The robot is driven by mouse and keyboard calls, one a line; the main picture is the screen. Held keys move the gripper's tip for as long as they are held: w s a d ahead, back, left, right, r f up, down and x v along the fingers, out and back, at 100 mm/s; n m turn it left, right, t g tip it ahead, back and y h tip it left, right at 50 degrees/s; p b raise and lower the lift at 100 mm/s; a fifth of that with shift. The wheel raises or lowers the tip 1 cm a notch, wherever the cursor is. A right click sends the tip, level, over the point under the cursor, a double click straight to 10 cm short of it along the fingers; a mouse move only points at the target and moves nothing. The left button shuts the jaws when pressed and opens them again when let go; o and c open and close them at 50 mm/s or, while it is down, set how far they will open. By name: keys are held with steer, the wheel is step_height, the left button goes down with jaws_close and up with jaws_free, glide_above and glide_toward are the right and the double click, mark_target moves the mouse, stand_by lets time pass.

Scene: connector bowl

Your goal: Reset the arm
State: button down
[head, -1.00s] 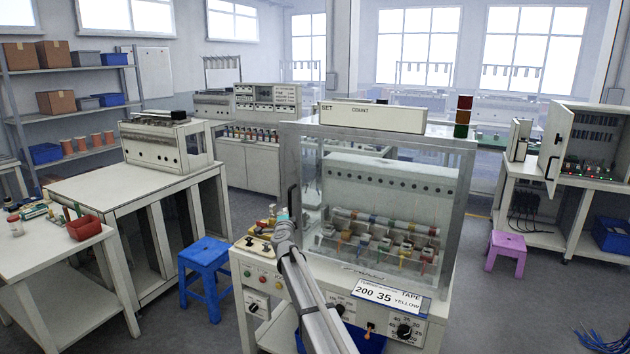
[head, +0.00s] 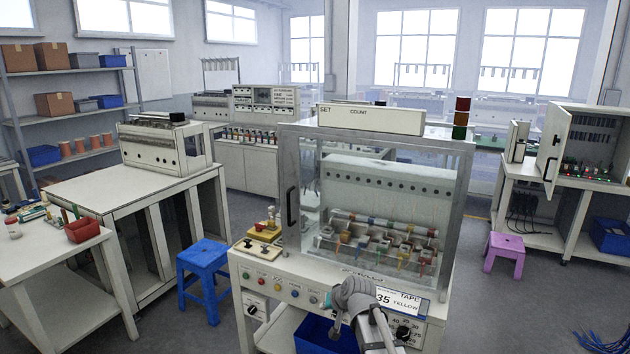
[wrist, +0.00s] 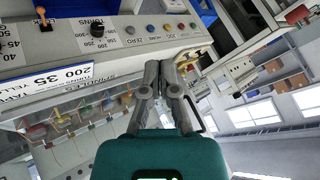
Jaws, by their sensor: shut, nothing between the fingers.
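My gripper (wrist: 161,72) shows in the wrist view. Its two grey fingers are drawn together with nothing between them. They point toward the machine's front panel, and the picture is strongly tilted. In the head view my arm is folded low at the front of the glass-fronted machine (head: 384,200), covering part of its tape label (head: 407,300). The fingers cannot be made out clearly there.
The machine's front panel has coloured buttons (head: 277,286) and a black dial (head: 404,332). A blue bin (head: 318,338) sits below it. A blue stool (head: 205,265) stands left, a purple stool (head: 504,247) right. Open floor lies between the benches.

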steer(key=s+d+f+g+h, duration=0.2)
steer(key=s+d+g, duration=0.1)
steer(key=s+d, duration=0.4)
steer(key=s+d+f+g+h, duration=0.2)
steer(key=s+d, duration=0.4)
steer(key=s, duration=0.8)
steer(key=shift+s+d+f+g+h, duration=0.3)
steer(key=shift+d+f+g+h, duration=0.15)
steer(key=shift+g, duration=0.45)
steer(key=shift+r, duration=0.1)
